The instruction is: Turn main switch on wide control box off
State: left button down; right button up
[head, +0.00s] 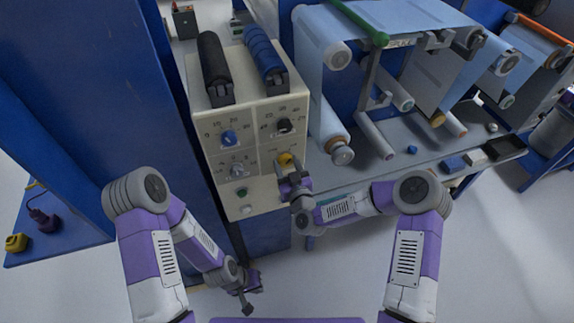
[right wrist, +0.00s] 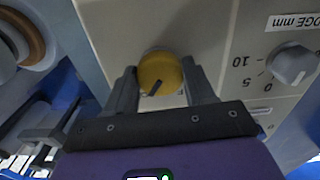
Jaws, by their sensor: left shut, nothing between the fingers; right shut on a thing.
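The wide control box (head: 211,180) is a cream box with several knobs on its front panel. Its yellow knob (head: 285,158), low on the right side of the panel, also shows in the right wrist view (right wrist: 160,72) with a dark pointer mark set at a slant. My right gripper (head: 291,176) is at this knob, with one finger on each side of it, shut on it. In the right wrist view the fingers (right wrist: 160,88) flank the yellow knob. My left gripper (head: 248,300) is shut and empty, low in front of the blue cabinet, well below the box.
A blue knob (head: 229,138), a black knob (head: 284,126) and a grey knob (head: 238,171) sit near the yellow one. Black and blue rollers lie on top of the box. A roller machine (head: 390,110) stands to the right. Open floor lies in front.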

jog(key=n+b, duration=0.3)
jog(key=n, duration=0.1)
jog(key=n+b, duration=0.3)
jog(key=shift+f+n, duration=0.1)
jog(key=shift+n, duration=0.3)
jog(key=n+b, duration=0.2)
jog(key=n, duration=0.1)
jog(key=shift+b, duration=0.35)
jog(key=shift+n+b, duration=0.75)
jog(key=shift+n, duration=0.65)
jog(key=shift+d+n, duration=0.1)
jog(key=shift+n, duration=0.2)
jog(key=o, duration=1.1)
jog(key=shift+c, duration=0.2)
jog(key=v, duration=0.7)
jog(key=shift+s+p, duration=0.25)
jog(key=shift+p, duration=0.15)
